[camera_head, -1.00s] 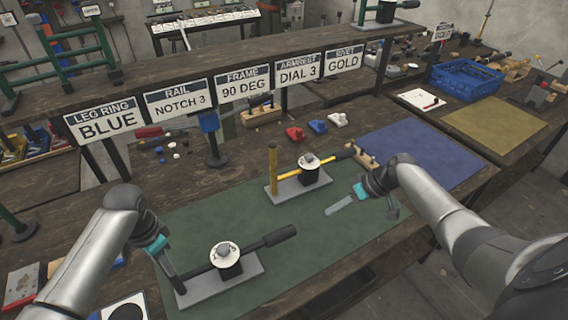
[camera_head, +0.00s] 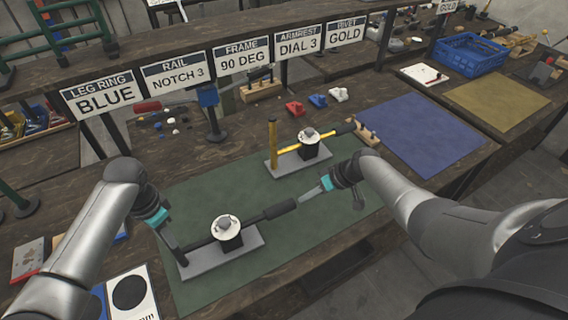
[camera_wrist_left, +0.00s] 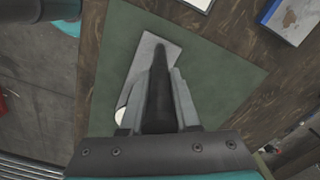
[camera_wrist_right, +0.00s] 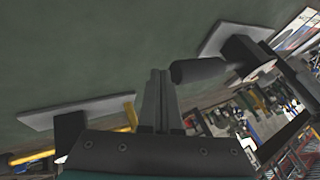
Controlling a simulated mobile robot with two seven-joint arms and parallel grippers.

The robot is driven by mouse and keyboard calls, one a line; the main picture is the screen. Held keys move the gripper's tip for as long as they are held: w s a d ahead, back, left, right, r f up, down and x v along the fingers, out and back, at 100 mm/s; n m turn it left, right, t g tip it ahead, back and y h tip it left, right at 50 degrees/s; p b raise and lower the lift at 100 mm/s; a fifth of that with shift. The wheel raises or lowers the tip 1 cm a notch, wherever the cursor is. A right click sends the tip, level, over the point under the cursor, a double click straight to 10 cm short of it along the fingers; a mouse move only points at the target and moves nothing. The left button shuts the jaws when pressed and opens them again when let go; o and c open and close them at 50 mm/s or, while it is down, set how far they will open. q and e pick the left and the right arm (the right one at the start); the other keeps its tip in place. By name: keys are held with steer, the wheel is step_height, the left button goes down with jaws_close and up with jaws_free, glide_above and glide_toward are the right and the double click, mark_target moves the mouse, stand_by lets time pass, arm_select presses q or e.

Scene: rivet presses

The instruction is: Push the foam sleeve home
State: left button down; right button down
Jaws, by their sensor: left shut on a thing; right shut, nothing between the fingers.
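The near fixture has a grey base plate (camera_head: 235,254), a pale round dial (camera_head: 226,228) and a dark bar. A black foam sleeve (camera_head: 280,208) sits on the bar's right end; it also shows in the right wrist view (camera_wrist_right: 198,70). My left gripper (camera_head: 166,224) is shut on the dark upright post (camera_wrist_left: 158,88) at the fixture's left end. My right gripper (camera_head: 306,195) is shut and empty, its tips close to the sleeve's free outer end. In the right wrist view the fingertips (camera_wrist_right: 158,76) lie right beside that end; I cannot tell whether they touch.
A second fixture with a yellow bar (camera_head: 288,149) stands behind on the green mat (camera_head: 330,220). A blue mat (camera_head: 420,130) lies to the right. Signs (camera_head: 244,58) hang from the shelf behind. The mat in front of the sleeve is clear.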

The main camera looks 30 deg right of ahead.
mark_target(290, 204)
steer(key=shift+a, duration=0.55)
steer(key=shift+a, duration=2.05)
steer(key=shift+d, duration=0.1)
steer(key=d, duration=0.3)
steer(key=shift+d, duration=0.4)
steer(key=v, duration=1)
steer(key=shift+a, duration=0.1)
